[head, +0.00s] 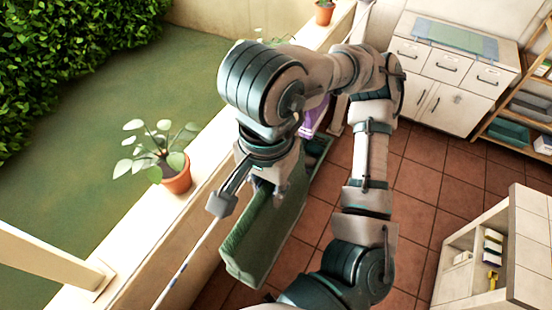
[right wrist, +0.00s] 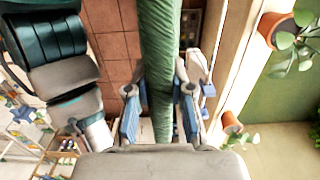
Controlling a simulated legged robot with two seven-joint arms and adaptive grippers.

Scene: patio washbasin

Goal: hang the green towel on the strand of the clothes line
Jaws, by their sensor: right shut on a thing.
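The green towel (head: 262,232) hangs as a long folded strip below my right gripper in the head view. In the right wrist view the towel (right wrist: 158,60) runs between the two fingers of my right gripper (right wrist: 160,112), which is shut on it. My right gripper (head: 258,188) is partly hidden by its own wrist in the head view. The pale strand of the clothes line (head: 192,253) runs up from the bottom edge, left of the towel, and passes out of sight behind the gripper. I cannot tell whether the towel touches the strand. My left gripper is not in view.
A potted plant (head: 176,178) stands on the low wall's ledge (head: 205,165), left of the gripper. A purple cloth (head: 312,122) shows behind my arm. A white cabinet (head: 452,75), a wooden shelf (head: 520,105) and a tiled unit (head: 505,245) stand at the right. Tiled floor lies between.

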